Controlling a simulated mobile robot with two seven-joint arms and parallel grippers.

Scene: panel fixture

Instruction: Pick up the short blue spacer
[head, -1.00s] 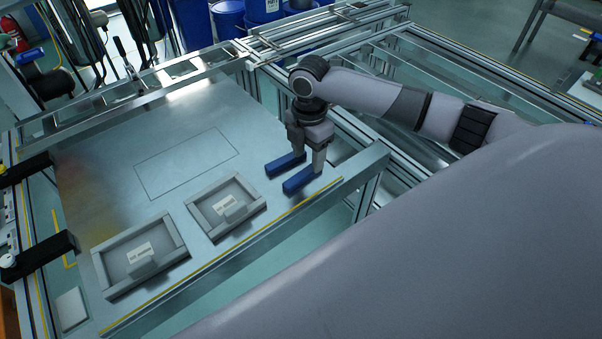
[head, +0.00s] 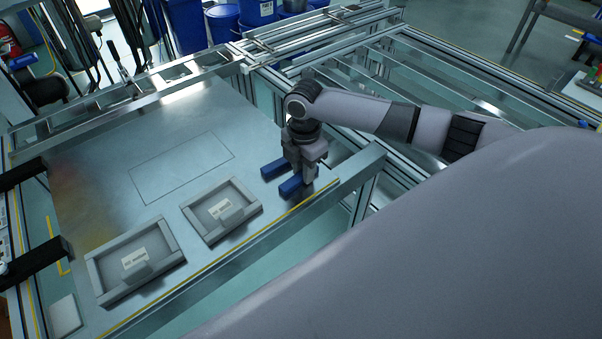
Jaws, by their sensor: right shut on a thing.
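Two blue spacers lie side by side on the metal panel near its right edge. My right gripper (head: 303,172) points down over their right ends. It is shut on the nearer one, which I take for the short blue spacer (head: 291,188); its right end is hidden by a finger. The other blue spacer (head: 273,169) lies just beyond it, with its right end hidden behind the gripper. The held spacer still looks down at panel level. The two look close in length here. My left gripper is not in view.
Two grey trays with labels stand on the panel (head: 95,170), a smaller one (head: 252,207) and a larger one (head: 172,263) left of it. A marked rectangle behind them is empty. A frame rail (head: 350,168) runs close to the right of my gripper.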

